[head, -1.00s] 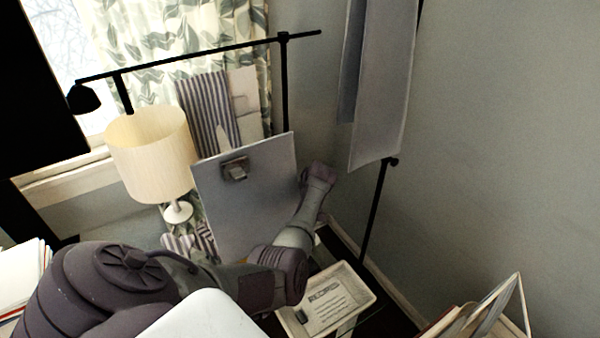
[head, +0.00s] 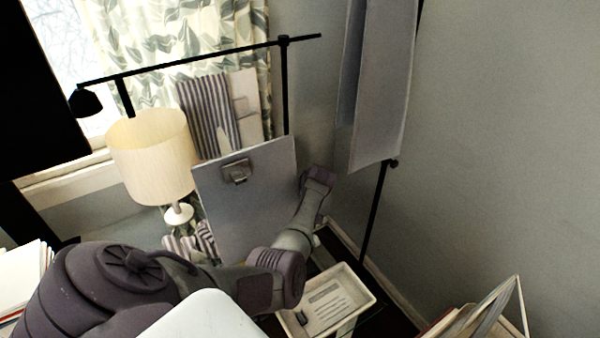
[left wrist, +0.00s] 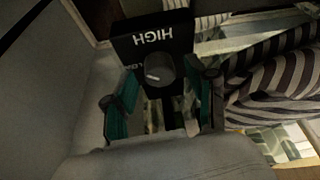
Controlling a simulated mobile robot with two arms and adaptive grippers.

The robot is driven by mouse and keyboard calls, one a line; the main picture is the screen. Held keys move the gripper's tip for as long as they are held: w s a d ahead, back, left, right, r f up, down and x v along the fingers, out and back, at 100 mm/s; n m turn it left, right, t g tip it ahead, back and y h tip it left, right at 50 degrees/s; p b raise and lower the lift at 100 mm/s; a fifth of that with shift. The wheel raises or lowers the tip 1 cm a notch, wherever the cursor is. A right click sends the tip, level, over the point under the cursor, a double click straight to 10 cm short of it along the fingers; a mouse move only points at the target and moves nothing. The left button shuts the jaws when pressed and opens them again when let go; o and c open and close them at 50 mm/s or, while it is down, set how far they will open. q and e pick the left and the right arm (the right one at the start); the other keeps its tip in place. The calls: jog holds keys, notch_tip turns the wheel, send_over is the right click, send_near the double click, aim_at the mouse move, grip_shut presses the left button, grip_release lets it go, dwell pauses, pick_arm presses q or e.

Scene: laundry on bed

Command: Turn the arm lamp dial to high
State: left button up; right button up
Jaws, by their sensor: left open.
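The dial (left wrist: 162,70) is a dark round knob with a pale mark, on a black box (left wrist: 122,46) in the left wrist view. The word HIGH shows upside down on the box above the knob, and a partly covered label shows at the knob's left. My left gripper (left wrist: 165,78) is open, its teal-padded fingers on either side of the knob; I cannot tell whether they touch it. In the head view the black arm lamp (head: 200,61) has a long bar and small shade, and my left gripper is hidden behind a grey board. My right gripper is not in view.
The grey board (head: 245,200) with a clip stands beside my left arm. A cream table lamp (head: 152,157) is left of it. A tray (head: 365,287) lies below my forearm. Striped cloth (left wrist: 275,75) lies right of the box. Grey panels (head: 380,90) hang near the wall.

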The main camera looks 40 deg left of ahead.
pick_arm(q)
jog(key=v, duration=1.2)
jog(key=shift+w+a, duration=0.1)
jog(key=a+f+n+g+b, duration=0.1)
jog(key=f+n, duration=0.1)
jog(key=f, duration=0.1)
jog(key=a+f+n+b, duration=0.2)
jog(key=f, duration=0.2)
jog(key=w+a+f+n+g+b, duration=0.1)
jog(key=f+n, duration=0.2)
jog(key=f, duration=0.1)
jog(key=shift+a+f+g, duration=0.15)
jog(key=shift+a+g, duration=0.1)
jog(key=shift+g, duration=0.05)
